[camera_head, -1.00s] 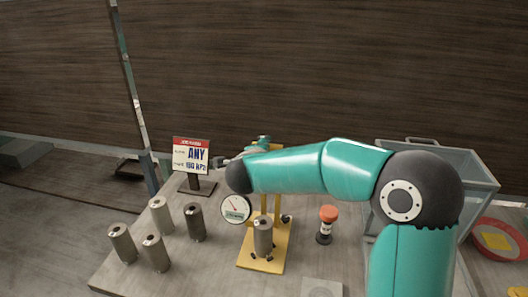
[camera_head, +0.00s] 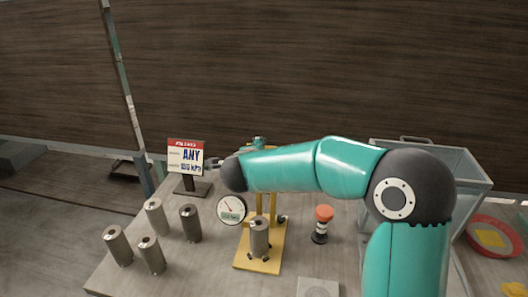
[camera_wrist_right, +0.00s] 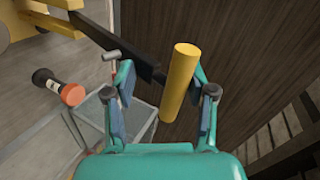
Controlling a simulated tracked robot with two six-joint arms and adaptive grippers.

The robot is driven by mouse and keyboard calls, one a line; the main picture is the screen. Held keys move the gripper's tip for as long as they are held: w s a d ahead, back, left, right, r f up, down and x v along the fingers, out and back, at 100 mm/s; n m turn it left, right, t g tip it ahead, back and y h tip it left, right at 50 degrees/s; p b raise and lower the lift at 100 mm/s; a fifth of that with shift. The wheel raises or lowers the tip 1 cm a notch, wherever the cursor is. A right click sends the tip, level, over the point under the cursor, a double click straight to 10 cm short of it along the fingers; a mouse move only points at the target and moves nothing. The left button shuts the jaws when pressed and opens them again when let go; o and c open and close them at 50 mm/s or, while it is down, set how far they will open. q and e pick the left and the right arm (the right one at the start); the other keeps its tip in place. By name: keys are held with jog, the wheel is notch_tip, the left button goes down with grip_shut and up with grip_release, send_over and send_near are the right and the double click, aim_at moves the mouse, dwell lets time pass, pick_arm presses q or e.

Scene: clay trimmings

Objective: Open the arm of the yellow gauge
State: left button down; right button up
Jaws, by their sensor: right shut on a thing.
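The yellow gauge (camera_head: 243,264) stands on the table in the head view, with a round white dial (camera_head: 231,210) on its left and a grey cylinder (camera_head: 259,240) upright on its base. Its upper part is hidden behind my right forearm. In the right wrist view, a dark lever (camera_wrist_right: 120,45) runs from the yellow frame (camera_wrist_right: 60,20) to a yellow cylindrical handle (camera_wrist_right: 181,75). In the head view my right gripper is mostly hidden. My left gripper is not in view.
Several grey cylinders (camera_head: 190,223) stand on the table left of the gauge. An orange-topped black object (camera_head: 321,223) stands right of the gauge. A clear-walled bin (camera_head: 465,190) is at the right.

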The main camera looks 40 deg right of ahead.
jog(key=v, duration=1.1)
jog(key=shift+s+a, duration=0.15)
jog(key=shift+a, duration=0.05)
jog(key=shift+r, duration=0.15)
